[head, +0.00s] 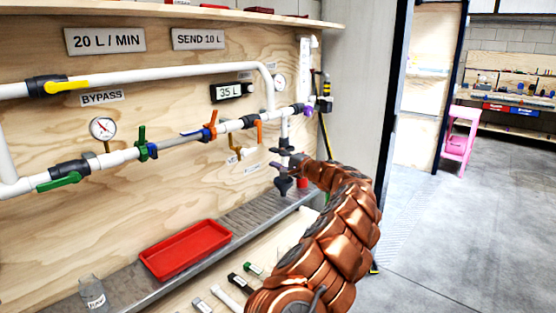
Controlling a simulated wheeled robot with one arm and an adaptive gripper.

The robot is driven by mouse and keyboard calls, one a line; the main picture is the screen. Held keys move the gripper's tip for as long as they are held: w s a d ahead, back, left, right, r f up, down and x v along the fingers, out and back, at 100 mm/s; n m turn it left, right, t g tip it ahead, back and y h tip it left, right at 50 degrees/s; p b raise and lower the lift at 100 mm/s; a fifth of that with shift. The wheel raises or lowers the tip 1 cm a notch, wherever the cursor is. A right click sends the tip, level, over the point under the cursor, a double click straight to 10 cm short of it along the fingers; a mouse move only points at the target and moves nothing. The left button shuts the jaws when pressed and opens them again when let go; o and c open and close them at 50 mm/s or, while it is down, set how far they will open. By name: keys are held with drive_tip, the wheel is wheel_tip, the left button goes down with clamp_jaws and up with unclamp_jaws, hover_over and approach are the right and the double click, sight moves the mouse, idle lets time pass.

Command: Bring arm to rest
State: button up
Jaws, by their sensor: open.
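My copper-coloured arm reaches up from the bottom of the head view toward the pipework on the plywood wall.
White pipes with coloured valve handles, such as the orange handle (211,126), run along the wall. A red tray (186,250) sits on the metal shelf (130,272). Small parts and a jar (93,293) are lower down. Open floor (450,250) lies right, with a pink stool (459,140) beyond.

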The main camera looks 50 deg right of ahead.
drive_tip(key=shift+s, duration=0.4)
idle(0.6)
